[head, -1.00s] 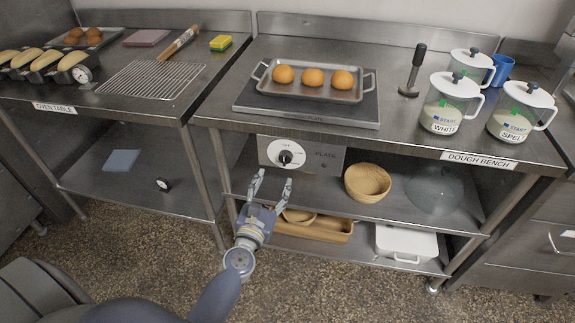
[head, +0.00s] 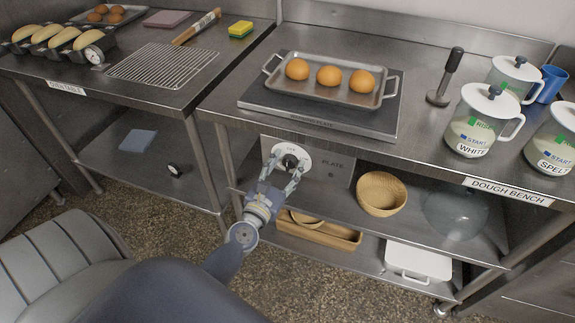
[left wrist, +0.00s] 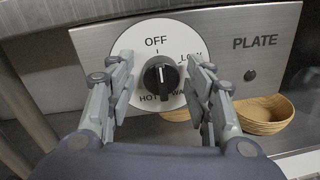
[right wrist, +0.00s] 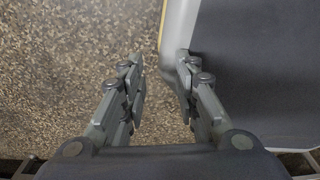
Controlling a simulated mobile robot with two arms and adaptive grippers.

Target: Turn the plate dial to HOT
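The plate dial (head: 291,160) is a white disc with a black knob on a steel panel under the dough bench top. In the left wrist view the knob (left wrist: 161,78) has its bar roughly upright, in line with OFF at the top. HOT (left wrist: 150,98) is at the lower left, with LOW at the right and WARM, partly hidden, at the lower right. My left gripper (head: 284,172) is open in front of the dial, one finger on each side of the knob and apart from it. My right gripper (right wrist: 160,75) is open and empty, outside the head view.
Above the dial, a tray (head: 377,98) with three buns stands on the hot plate (head: 280,113). A wooden bowl (head: 382,194) is on the shelf right of the panel. A bench leg (head: 222,165) stands to the left. Floor shows below my right gripper.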

